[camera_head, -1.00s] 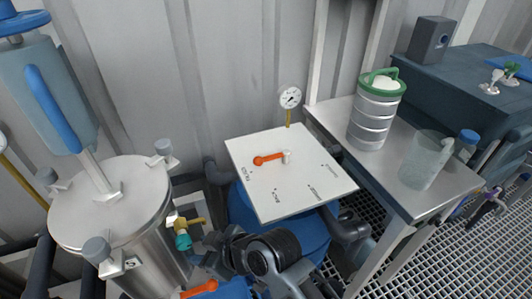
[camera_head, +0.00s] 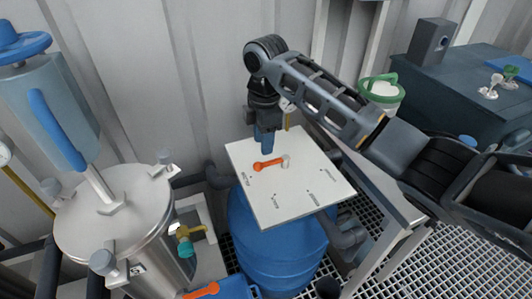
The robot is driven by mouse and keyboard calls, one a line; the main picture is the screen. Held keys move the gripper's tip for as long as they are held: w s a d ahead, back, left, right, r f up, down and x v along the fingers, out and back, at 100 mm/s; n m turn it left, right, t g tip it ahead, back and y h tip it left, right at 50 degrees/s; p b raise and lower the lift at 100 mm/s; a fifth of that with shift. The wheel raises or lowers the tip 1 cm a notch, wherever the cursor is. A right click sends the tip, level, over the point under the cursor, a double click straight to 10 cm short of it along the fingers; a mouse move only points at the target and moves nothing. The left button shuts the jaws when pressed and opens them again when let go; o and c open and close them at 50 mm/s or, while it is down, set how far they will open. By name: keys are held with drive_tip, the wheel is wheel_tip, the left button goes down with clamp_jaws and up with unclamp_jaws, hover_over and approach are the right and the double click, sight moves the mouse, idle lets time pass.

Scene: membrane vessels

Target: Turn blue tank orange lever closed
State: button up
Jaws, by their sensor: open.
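The orange lever (camera_head: 269,163) lies on a white square panel (camera_head: 290,206) on top of the blue tank (camera_head: 275,248). It points left from a small pale pivot, along the panel's far part. My gripper (camera_head: 266,150) hangs pointing down just above and behind the lever's left-middle part. It is open, with its blue-grey fingers close to the lever; I cannot tell whether they touch it. The labels printed on the panel are too small to read.
A pressure gauge (camera_head: 287,104) stands behind the panel, partly hidden by my arm. A second orange lever (camera_head: 201,291) shows at the bottom edge.

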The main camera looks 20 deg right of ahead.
sight(267, 163)
drive_tip(key=shift+w+d+r, duration=0.15)
drive_tip(key=shift+d+r, duration=0.2)
drive_tip(key=shift+d, duration=0.15)
drive_tip(key=shift+d+f, duration=0.1)
wheel_tip(267, 163, down, 8)
drive_tip(key=shift+r+p, duration=0.25)
drive_tip(key=shift+p, duration=0.15)
clamp_jaws()
